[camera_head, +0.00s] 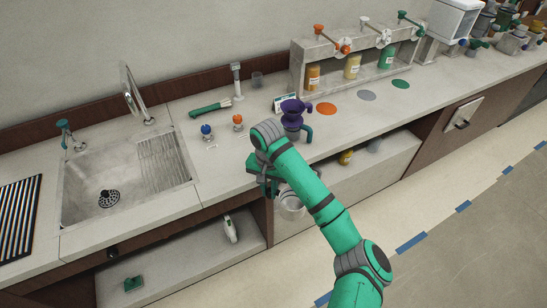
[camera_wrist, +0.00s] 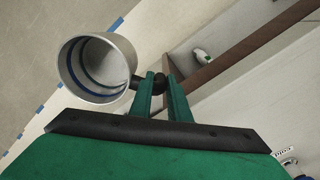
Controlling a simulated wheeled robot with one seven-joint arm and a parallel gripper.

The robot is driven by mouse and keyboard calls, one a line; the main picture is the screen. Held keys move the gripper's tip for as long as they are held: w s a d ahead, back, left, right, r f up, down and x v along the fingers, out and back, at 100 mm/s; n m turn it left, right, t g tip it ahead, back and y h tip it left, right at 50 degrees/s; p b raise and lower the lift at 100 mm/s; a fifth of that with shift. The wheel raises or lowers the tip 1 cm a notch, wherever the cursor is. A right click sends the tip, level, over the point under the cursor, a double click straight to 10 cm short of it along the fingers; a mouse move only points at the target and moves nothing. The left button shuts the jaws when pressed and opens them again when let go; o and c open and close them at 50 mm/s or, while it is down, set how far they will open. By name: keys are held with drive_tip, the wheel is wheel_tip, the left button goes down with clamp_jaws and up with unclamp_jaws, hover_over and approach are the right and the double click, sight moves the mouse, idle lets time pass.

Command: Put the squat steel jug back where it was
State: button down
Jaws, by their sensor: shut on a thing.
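The squat steel jug (camera_wrist: 75,62) is a short, wide grey vessel with blue lines inside and a dark handle. My gripper (camera_wrist: 160,80) is shut on that handle, and the wrist view looks into the jug, which appears empty. In the head view, the jug (camera_head: 291,204) shows just below my gripper (camera_head: 272,188), in front of the counter's front edge. My wrist and fingers hide part of it there.
Orange (camera_head: 327,109), grey (camera_head: 366,95) and green (camera_head: 400,84) discs lie before the dispenser rack (camera_head: 340,95). The sink (camera_head: 120,180) is left. Open shelves (camera_head: 190,268) lie below.

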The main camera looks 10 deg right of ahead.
drive_tip(key=s+a+f+n, duration=0.2)
drive_tip(key=s+a+f, duration=0.1)
drive_tip(key=f, duration=0.7)
drive_tip(key=s+a+f+n, duration=0.3)
drive_tip(key=s+f, duration=0.3)
drive_tip(key=f, duration=0.5)
drive_tip(key=shift+s, duration=0.15)
